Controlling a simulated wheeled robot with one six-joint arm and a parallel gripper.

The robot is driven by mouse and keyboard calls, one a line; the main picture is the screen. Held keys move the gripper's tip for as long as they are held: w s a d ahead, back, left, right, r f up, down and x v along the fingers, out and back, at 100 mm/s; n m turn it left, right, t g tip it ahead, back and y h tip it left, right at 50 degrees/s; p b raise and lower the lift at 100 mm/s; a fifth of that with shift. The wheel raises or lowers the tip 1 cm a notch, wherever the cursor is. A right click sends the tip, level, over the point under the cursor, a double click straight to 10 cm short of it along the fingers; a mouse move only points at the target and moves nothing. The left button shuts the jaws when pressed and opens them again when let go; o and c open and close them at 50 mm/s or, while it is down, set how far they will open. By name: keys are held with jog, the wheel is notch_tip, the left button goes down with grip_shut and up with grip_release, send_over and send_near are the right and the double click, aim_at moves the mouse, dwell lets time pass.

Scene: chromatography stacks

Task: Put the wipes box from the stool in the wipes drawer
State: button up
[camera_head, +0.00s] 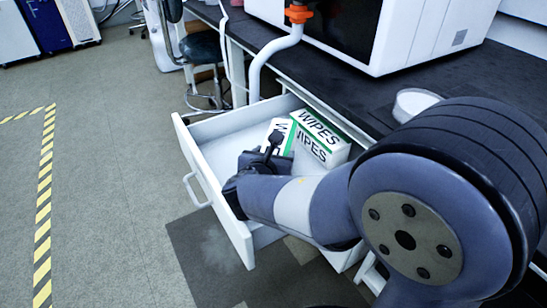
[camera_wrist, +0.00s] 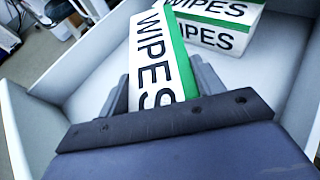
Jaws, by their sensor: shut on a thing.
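A white and green wipes box (camera_wrist: 158,62) is between the fingers of my gripper (camera_wrist: 160,92), which is shut on it. The box is tilted in the wrist view and is inside or just over the open white drawer (camera_wrist: 80,95). In the head view the held box (camera_head: 275,127) is partly hidden by my gripper (camera_head: 262,160). The drawer (camera_head: 222,126) is pulled out under the dark bench. Other wipes boxes (camera_head: 320,137) lie at the drawer's back right; they also show in the wrist view (camera_wrist: 222,30). I cannot tell whether the held box touches the drawer floor.
The dark bench top (camera_head: 340,82) overhangs the drawer's back, with a large white instrument (camera_head: 400,30) and a round white dish (camera_head: 413,102) on it. A stool (camera_head: 205,50) stands beyond the drawer. The drawer's left floor area is clear.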

jog(key=shift+f+b, duration=0.55)
jog(key=o, duration=1.1)
jog(key=shift+c, duration=0.2)
jog(key=shift+r, duration=0.1)
jog(key=shift+r+p, duration=0.65)
jog(key=shift+p, duration=0.05)
jog(key=p+v, duration=0.4)
jog(key=v, duration=0.8)
